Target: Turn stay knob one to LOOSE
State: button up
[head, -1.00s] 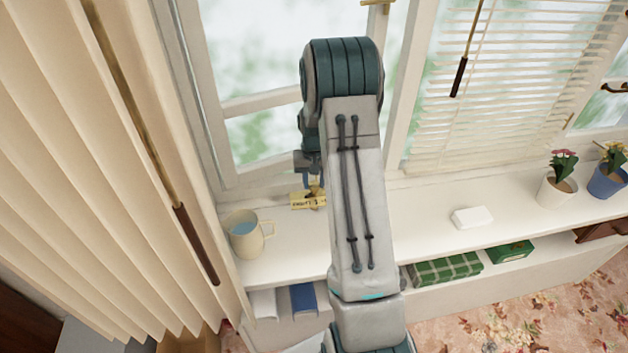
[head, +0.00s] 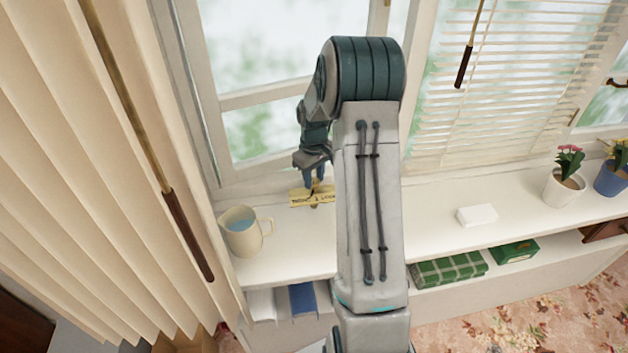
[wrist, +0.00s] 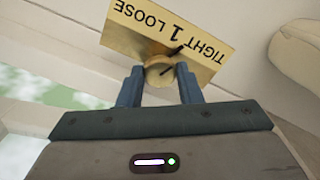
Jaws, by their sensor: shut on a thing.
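A brass plate marked "TIGHT 1 LOOSE" (wrist: 140,32) lies by the window frame and reads upside down in the wrist view. In the head view the plate (head: 302,198) is beside the mug. The round brass stay knob one (wrist: 158,73) sits at the plate's edge, with a dark line on its face. A dark mark on the plate lies near the 1, toward TIGHT. My gripper (wrist: 160,85) is shut on the knob, one blue finger on each side. In the head view my gripper (head: 314,178) reaches down at the plate, and the knob is mostly hidden.
A mug of blue liquid (head: 240,238) stands on the white sill just left of the plate. A pleated curtain (head: 80,150) hangs at left. A small white box (head: 477,215) and flowerpots (head: 566,187) are farther right. The sill between is clear.

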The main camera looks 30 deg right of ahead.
aim_at(313, 181)
jog(key=n, duration=0.4)
jog(key=shift+n+b, duration=0.3)
jog(key=shift+b, duration=0.05)
jog(key=n, duration=0.3)
jog(key=shift+n, duration=0.3)
jog(key=n+p, duration=0.1)
jog(key=n, duration=0.3)
jog(key=shift+r, duration=0.1)
jog(key=shift+w+n+p, duration=0.1)
jog(key=shift+n+p, duration=0.65)
jog(key=shift+n, duration=1.45)
jog(key=o, duration=1)
notch_tip(313, 181, up, 14)
jog(key=shift+a+f+b, duration=0.1)
jog(key=shift+f+b, duration=0.05)
jog(key=shift+b, duration=0.55)
